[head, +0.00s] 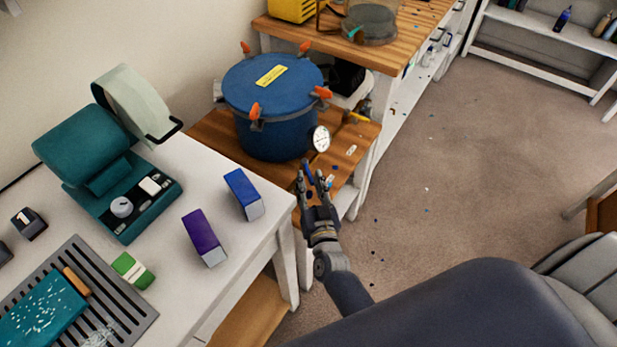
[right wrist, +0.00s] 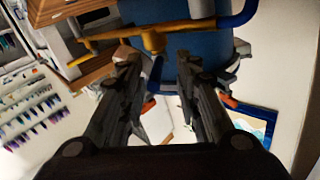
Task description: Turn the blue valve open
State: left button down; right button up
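The blue pressure pot (head: 275,120) stands on a wooden shelf, with orange clamps and a round white gauge (head: 321,138). My right gripper (head: 313,172) is low in front of the pot, below the gauge. Its fingers are apart. A small blue handle (head: 308,172), apparently the valve's, shows between the fingertips. In the right wrist view, the blue handle (right wrist: 156,70) hangs below a brass pipe fitting (right wrist: 153,40), between the open fingers (right wrist: 160,75). I cannot tell whether either finger touches it. The pot's wall (right wrist: 172,65) is behind. My left gripper is out of view.
A white table (head: 170,285) at left holds a teal machine (head: 95,150), blue (head: 243,190) and purple (head: 203,236) boxes, and a dark slotted tray (head: 110,300). The wooden shelf (head: 215,130) is close around the pot. Carpet (head: 450,180) is open to the right.

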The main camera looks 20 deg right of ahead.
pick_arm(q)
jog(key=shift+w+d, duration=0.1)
pick_arm(e)
jog(key=s+a, duration=0.1)
jog(key=s, duration=0.9)
jog(key=shift+a, duration=0.4)
